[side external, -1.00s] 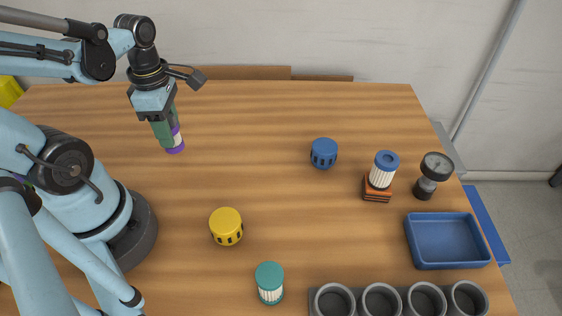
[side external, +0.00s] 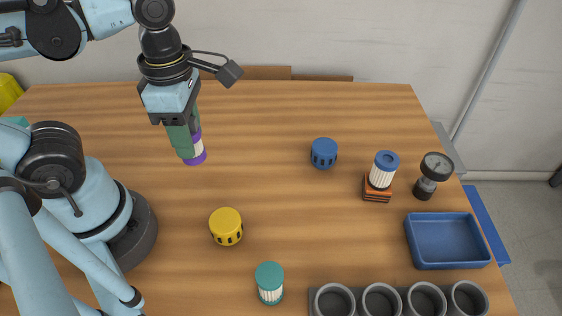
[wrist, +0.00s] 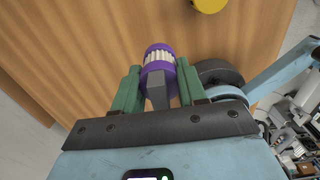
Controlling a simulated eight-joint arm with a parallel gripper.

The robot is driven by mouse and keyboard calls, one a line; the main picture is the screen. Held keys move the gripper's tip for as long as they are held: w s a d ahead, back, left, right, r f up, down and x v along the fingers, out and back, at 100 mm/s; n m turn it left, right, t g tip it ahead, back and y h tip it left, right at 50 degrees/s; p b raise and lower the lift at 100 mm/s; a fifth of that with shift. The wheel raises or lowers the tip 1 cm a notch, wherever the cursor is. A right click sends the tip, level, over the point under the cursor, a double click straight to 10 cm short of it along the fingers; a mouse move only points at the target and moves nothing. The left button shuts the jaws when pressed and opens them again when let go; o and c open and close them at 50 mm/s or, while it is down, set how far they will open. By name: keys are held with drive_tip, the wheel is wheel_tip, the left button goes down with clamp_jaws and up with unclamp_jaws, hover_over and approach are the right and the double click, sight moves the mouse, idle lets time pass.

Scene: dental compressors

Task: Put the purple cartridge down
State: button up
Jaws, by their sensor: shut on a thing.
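The purple cartridge (side external: 197,152) has purple ends and a white ribbed middle. My gripper (side external: 187,147) is shut on it at the left of the side external view, with green fingers partly hiding it. In the wrist view the cartridge (wrist: 158,62) sits between the two green fingers of my gripper (wrist: 158,92), its ribbed part pointing away from the palm. I cannot tell for certain how far its lower end is above the table.
On the wooden table (side external: 300,240) stand a yellow cap (side external: 226,226), a teal cartridge (side external: 270,283), a blue cap (side external: 324,153), a blue-topped cartridge (side external: 383,170) on an orange-black block, and a gauge (side external: 431,175). A blue tray (side external: 447,242) and grey cups (side external: 381,301) are at right. The table's back middle is clear.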

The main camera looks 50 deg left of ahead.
drive_tip(key=s+d+m, duration=0.3)
drive_tip(key=d+m, duration=0.6)
drive_tip(key=d, duration=1.2)
drive_tip(key=w+a+f, duration=0.1)
drive_tip(key=w+f, duration=0.1)
drive_tip(key=w, duration=0.1)
drive_tip(key=w+a+f, duration=0.1)
drive_tip(key=w+f, duration=0.1)
drive_tip(key=w, duration=0.2)
drive_tip(key=w+a+f, duration=0.1)
drive_tip(key=w+f, duration=0.2)
drive_tip(key=shift+w+a, duration=0.4)
drive_tip(key=shift+f, duration=1.95)
drive_tip(key=shift+f, duration=0.1)
drive_tip(key=o, duration=1.1)
